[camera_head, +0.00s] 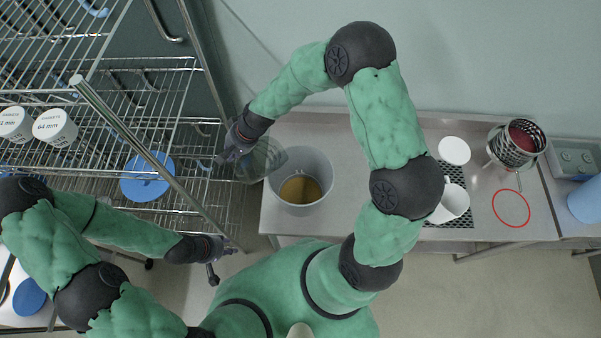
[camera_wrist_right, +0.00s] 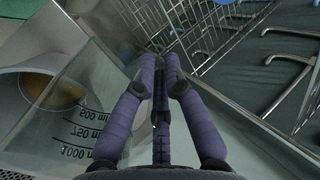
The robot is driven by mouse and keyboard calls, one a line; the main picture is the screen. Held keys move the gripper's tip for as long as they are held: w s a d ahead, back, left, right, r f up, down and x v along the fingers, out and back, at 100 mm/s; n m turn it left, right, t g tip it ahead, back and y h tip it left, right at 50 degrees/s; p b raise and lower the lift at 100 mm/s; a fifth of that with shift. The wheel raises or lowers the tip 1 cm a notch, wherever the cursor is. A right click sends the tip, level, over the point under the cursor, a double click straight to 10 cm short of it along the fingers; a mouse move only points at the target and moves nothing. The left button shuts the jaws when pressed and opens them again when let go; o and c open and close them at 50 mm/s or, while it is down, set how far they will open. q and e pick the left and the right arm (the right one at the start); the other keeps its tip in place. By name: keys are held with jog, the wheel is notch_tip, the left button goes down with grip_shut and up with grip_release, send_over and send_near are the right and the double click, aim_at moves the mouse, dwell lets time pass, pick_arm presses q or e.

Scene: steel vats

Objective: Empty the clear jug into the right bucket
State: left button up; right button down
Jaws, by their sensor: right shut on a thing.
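The clear jug (camera_head: 266,160) is see-through and tilted, at the left rim of a grey bucket (camera_head: 322,165). My right gripper (camera_head: 232,153) is shut on it from the left. In the right wrist view the clear jug (camera_wrist_right: 85,105) shows dark volume marks, and the gripper's fingers (camera_wrist_right: 166,68) meet at its wall. I cannot tell whether liquid is left inside it. Yellow-brown liquid (camera_head: 300,188) lies in the bottom of the bucket, which also shows in the right wrist view (camera_wrist_right: 12,98). My left gripper (camera_head: 222,264) is open and empty, low in front of the rack. Only one bucket is visible.
A wire rack (camera_head: 150,75) with white tubs (camera_head: 55,127) and a blue lid (camera_head: 147,178) stands close on the left. On the steel counter (camera_head: 335,215), a white jug (camera_head: 453,202), a white round item (camera_head: 454,150) and a strainer (camera_head: 512,147) sit right of my right arm.

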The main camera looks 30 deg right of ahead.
jog(key=shift+w+a+f+h, duration=0.3)
jog(key=shift+w+a, duration=0.05)
jog(key=shift+a, duration=0.35)
jog(key=shift+w+a+f+g, duration=0.1)
jog(key=shift+f+g, duration=0.05)
jog(key=shift+g, duration=0.15)
jog(key=shift+w+a+f+h, duration=0.15)
jog(key=shift+a+f+h, duration=0.25)
jog(key=shift+h, duration=0.2)
jog(key=shift+w+a+f+g+h+b, duration=0.1)
jog(key=shift+w+a+g+h+b, duration=0.2)
jog(key=shift+a+g+h+b, duration=0.4)
jog(key=shift+w+a+f+g+h+b, duration=0.1)
jog(key=shift+w+a+g+h+b, duration=0.3)
jog(key=shift+h+b, duration=0.5)
jog(key=shift+s+d, duration=0.1)
jog(key=shift+s, duration=0.05)
jog(key=shift+s, duration=0.1)
